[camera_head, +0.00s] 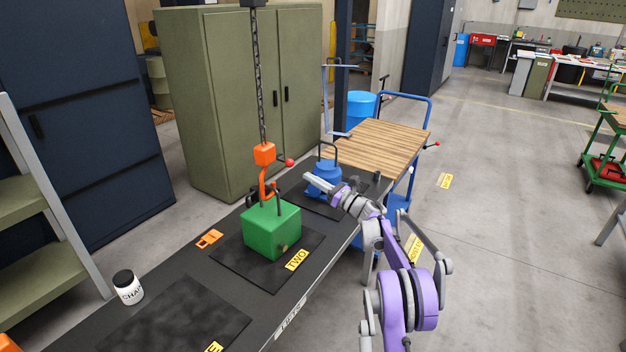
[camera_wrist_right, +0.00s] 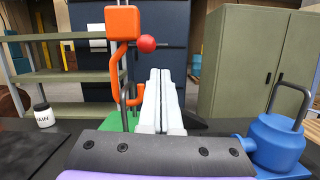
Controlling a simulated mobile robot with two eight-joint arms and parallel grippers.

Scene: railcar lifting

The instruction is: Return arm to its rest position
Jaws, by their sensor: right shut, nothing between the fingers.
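My right gripper (camera_head: 313,181) is shut and empty above the black bench, between the green block and the blue weight. Its closed pale fingers show in the right wrist view (camera_wrist_right: 160,100). The green block (camera_head: 271,232) sits on the mat marked TWO, with an orange hook (camera_head: 265,184) at its dark handle, left of my fingers. Whether the hook bears on the handle I cannot tell. The blue weight (camera_head: 326,172) stands behind my fingers in the head view and at the right edge in the wrist view (camera_wrist_right: 274,143). My left gripper is out of view.
A chain (camera_head: 257,80) hangs down to the orange hook block, with a red ball (camera_head: 290,163) beside it. A white jar (camera_head: 128,287) stands at the bench's left. A wood-topped cart (camera_head: 378,142) stands behind the bench. Open floor (camera_head: 500,230) lies to the right.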

